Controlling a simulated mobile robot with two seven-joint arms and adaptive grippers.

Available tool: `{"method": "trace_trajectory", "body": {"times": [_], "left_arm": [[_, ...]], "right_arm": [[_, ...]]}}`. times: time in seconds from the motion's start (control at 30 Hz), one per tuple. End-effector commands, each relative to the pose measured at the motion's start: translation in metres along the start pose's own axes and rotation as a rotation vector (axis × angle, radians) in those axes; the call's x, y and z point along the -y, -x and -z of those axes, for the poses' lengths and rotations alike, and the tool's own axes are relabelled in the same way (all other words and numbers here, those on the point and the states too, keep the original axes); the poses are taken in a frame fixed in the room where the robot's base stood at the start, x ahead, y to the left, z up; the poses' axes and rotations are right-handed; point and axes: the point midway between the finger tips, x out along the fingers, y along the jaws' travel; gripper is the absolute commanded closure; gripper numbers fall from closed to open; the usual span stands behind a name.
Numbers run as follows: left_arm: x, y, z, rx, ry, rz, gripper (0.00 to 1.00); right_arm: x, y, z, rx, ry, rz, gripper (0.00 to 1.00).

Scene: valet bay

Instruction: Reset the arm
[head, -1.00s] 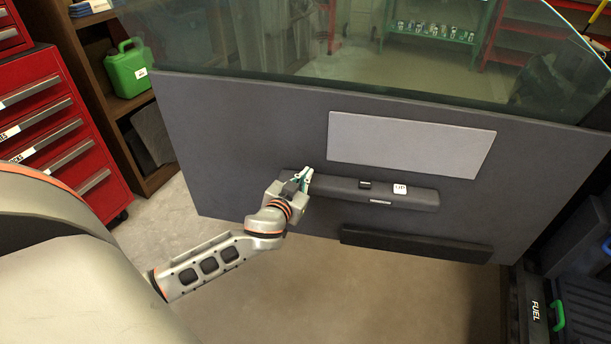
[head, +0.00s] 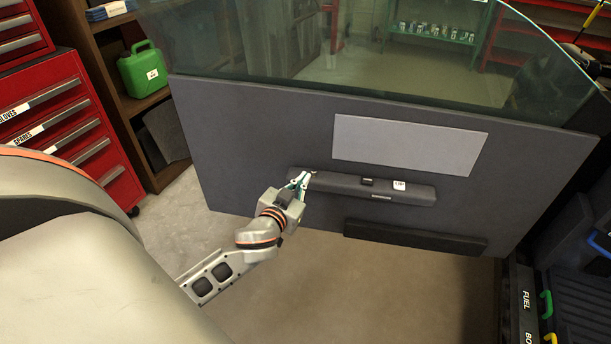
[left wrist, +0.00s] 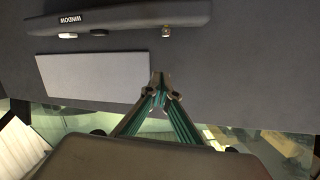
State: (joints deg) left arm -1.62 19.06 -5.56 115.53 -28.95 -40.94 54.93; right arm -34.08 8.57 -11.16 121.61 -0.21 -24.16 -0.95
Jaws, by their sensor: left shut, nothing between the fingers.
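My left gripper (head: 304,176) is in front of the inner face of a grey door panel (head: 250,140). Its teal fingers overlap the left end of the long dark armrest (head: 335,184) in the head view. In the left wrist view the fingertips (left wrist: 160,84) come together with nothing between them, and appear apart from the armrest (left wrist: 120,20). Whether the fingers touch the door cannot be told. My right gripper is not in view.
The door has a light grey panel (head: 408,145), a dark lower ledge (head: 414,237) and a glass window (head: 330,50). A red drawer cabinet (head: 70,125) and shelves with a green can (head: 142,70) stand left. Dark bins (head: 580,310) stand at lower right. Floor below the door is clear.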

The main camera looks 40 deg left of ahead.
Motion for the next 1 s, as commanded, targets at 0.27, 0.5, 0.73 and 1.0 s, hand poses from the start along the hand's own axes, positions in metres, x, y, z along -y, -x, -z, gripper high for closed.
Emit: {"method": "trace_trajectory", "body": {"times": [0.27,0.5,0.73,1.0], "left_arm": [[0.0,0.001,0.0,0.0,0.0,0.0,1.0],[0.0,0.001,0.0,0.0,0.0,0.0,1.0],[-0.018,0.02,-0.014,0.044,-0.021,-0.058,1.0],[-0.102,0.141,-0.089,0.225,-0.099,-0.344,1.0]], "right_arm": [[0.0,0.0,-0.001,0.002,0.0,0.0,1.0],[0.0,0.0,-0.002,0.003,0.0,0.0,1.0],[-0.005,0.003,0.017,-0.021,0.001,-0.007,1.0],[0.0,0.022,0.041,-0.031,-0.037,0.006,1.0]]}}
